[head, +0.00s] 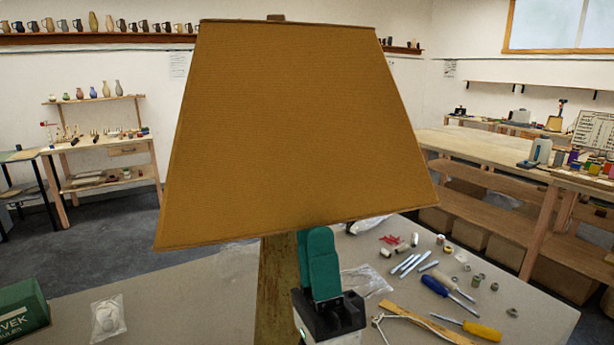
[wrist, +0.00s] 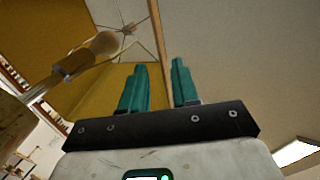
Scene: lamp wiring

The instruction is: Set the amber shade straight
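The amber shade (head: 300,130) sits on a wooden lamp post (head: 276,295) on the table. Its lower edge slopes up to the right in the head view; perspective leaves the exact tilt unclear. The wrist view looks up at the amber inner side (wrist: 85,22), with the wire frame (wrist: 124,29) and a bulb (wrist: 100,46) on a stem. My gripper (head: 314,240) is just right of the post at the shade's lower edge. Its teal fingers are apart. In the wrist view, the brown rim (wrist: 159,40) runs towards the gap between the fingertips (wrist: 160,66); contact cannot be told.
Right of my gripper lie a blue screwdriver (head: 434,286), a yellow screwdriver (head: 480,329), a wooden ruler (head: 420,320), wire strippers (head: 387,330) and several small parts. A green box (head: 22,308) and a bagged item (head: 108,318) lie at left. The table's left middle is clear.

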